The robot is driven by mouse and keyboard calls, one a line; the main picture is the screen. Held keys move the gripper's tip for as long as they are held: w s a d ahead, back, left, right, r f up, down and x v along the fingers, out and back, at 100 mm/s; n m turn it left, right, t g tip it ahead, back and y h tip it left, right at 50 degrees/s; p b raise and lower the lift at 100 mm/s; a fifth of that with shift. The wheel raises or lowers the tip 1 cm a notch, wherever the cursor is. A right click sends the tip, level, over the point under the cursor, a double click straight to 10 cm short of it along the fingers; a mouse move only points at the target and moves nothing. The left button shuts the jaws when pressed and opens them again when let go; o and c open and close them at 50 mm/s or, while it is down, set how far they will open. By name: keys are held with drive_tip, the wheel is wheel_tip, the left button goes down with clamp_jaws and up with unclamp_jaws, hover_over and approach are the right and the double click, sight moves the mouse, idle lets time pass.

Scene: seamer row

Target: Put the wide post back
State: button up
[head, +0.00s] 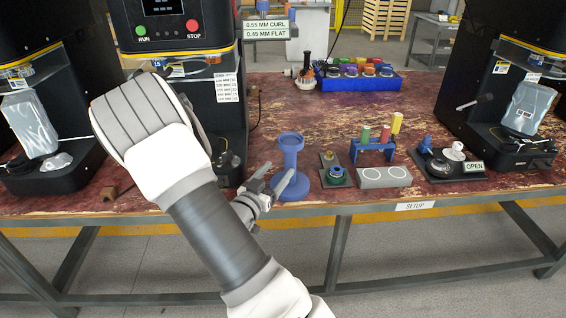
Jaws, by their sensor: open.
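A blue stand (291,160) with a round base, a stem and a wider top stands upright near the table's front edge. My gripper (274,178) is open at its left, with the fingers close to its stem and base; I cannot tell whether they touch. A small blue rack (372,153) to the right bears a green piece (365,134), a red piece (385,134) and a yellow piece (397,123). A grey block (384,177) with two ringed spots lies in front of it, apparently empty. I cannot tell which piece is the wide post.
A dark plate (333,171) with a green-and-blue round part lies between stand and rack. A fixture (440,162) with an OPEN tag lies right. A blue tray (360,83) of coloured parts is at the back. Black machines (190,60) flank the table; its middle is clear.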

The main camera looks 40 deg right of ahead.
drive_tip(key=w+a+r+n+t+y, duration=0.1)
drive_tip(key=a+r+n+y, duration=0.25)
drive_tip(key=a+y, duration=0.45)
drive_tip(key=w+a+r+n+t+y, duration=0.15)
drive_tip(key=a+r+y, duration=0.4)
drive_tip(key=a, duration=0.55)
drive_tip(key=s+a+r+n+g+y, duration=0.3)
drive_tip(key=s+a+r+n+y, duration=0.15)
drive_tip(key=s, duration=0.65)
drive_tip(key=s+r+n+g+h, duration=0.1)
drive_tip(key=s+n+g+h, duration=0.1)
drive_tip(key=s, duration=1.1)
drive_tip(key=shift+d+r+n, duration=0.35)
drive_tip(key=shift+r+n, duration=0.05)
drive_tip(key=shift+n, duration=0.15)
drive_tip(key=shift+r, duration=0.1)
